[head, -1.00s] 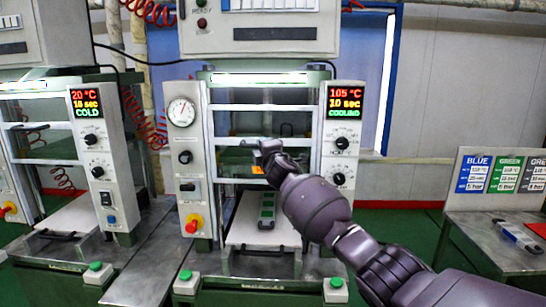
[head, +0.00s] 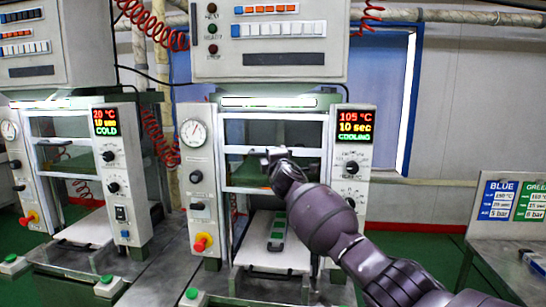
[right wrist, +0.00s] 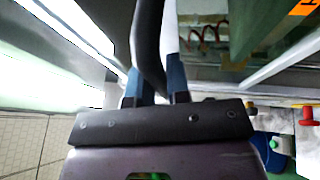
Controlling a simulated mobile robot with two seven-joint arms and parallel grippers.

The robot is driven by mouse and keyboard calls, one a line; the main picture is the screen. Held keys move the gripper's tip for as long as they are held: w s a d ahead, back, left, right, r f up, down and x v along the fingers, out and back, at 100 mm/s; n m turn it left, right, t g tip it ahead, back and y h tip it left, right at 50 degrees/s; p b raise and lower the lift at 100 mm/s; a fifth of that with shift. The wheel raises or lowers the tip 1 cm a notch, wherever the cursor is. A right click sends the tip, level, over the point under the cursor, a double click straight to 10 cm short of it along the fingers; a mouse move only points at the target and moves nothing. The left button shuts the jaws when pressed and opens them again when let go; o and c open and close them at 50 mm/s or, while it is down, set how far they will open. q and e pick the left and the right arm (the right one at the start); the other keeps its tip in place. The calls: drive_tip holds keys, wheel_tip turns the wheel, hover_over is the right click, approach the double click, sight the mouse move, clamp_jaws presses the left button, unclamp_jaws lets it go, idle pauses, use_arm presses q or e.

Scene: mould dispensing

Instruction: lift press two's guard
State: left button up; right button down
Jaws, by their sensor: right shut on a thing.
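Press two (head: 196,165) stands in the middle of the head view; its display reads 105 °C, 10 sec, COOLING. Its guard (head: 240,189), a pale-framed clear panel, is raised, with an open gap below its lower edge. My right gripper (head: 274,157) is at the front of the guard. In the right wrist view its blue-padded fingers (right wrist: 158,88) are shut on the dark guard handle (right wrist: 149,35). Below the guard, a pale plate (head: 256,249) carries a mould with green parts (head: 278,231). My left gripper is not in view.
A second press (head: 118,170), marked COLD, stands to the left. A control box (head: 265,40) hangs above press two. A side table (head: 500,250) with blue and green setting cards (head: 497,200) is at the right. Green start buttons (head: 192,294) sit at the front.

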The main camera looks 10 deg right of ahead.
drive_tip(key=c, duration=1.1)
unclamp_jaws()
drive_tip(key=v, duration=1)
drive_tip(key=shift+s, duration=0.4)
